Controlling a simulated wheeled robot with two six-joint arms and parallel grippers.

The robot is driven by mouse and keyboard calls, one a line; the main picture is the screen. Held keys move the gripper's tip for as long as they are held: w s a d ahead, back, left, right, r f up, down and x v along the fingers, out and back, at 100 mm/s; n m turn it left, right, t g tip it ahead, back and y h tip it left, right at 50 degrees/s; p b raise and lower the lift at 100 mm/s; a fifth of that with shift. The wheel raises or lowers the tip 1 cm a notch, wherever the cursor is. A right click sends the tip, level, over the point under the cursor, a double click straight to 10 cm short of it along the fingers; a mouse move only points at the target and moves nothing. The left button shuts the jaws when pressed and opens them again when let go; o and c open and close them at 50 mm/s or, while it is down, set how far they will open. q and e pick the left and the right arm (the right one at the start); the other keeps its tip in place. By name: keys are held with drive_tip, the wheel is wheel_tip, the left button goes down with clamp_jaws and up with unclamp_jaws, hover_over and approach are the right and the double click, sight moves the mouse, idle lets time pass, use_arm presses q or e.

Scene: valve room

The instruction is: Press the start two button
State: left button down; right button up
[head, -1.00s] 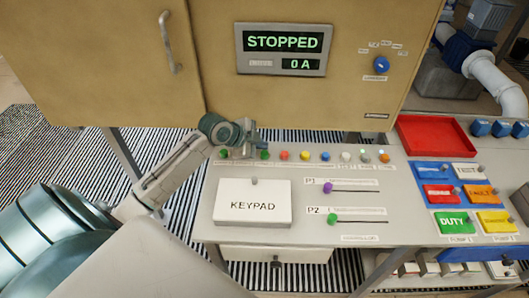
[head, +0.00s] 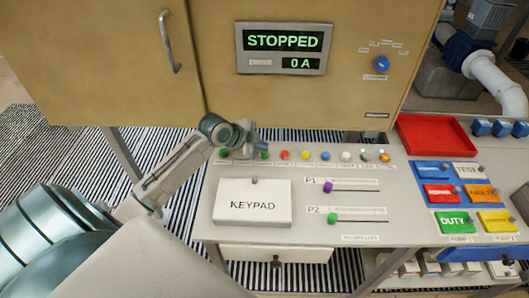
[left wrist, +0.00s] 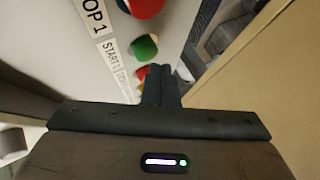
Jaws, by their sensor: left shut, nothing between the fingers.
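The start two button is the green button (head: 264,154) in the row on the sloped console; it shows larger in the left wrist view (left wrist: 143,47), beside its START 2 label (left wrist: 112,55). My left gripper (head: 248,142) is shut and empty, over the back of the row just left of this button. In the left wrist view its closed fingers (left wrist: 159,80) point along the cabinet side of the row, near the green button and a red one (left wrist: 142,75). Contact with any button cannot be told. My right gripper is not in view.
Another green button (head: 224,153) lies left of my gripper, and a red button (head: 284,155) and several others to the right. The cabinet (head: 300,95) rises behind, its display (head: 283,48) reading STOPPED, 0 A. A keypad cover (head: 240,190) and two sliders (head: 345,190) lie in front.

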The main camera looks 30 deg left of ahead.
sight(261, 153)
use_arm(q)
drive_tip(key=shift+f+b, duration=0.3)
drive_tip(key=shift+f, duration=0.35)
idle(0.6)
drive_tip(key=shift+r, duration=0.1)
drive_tip(key=shift+r+p, duration=0.75)
drive_tip(key=shift+r, duration=0.05)
wheel_tip(261, 153, up, 5)
drive_tip(key=p, duration=0.4)
drive_tip(key=shift+r, duration=0.1)
idle(0.8)
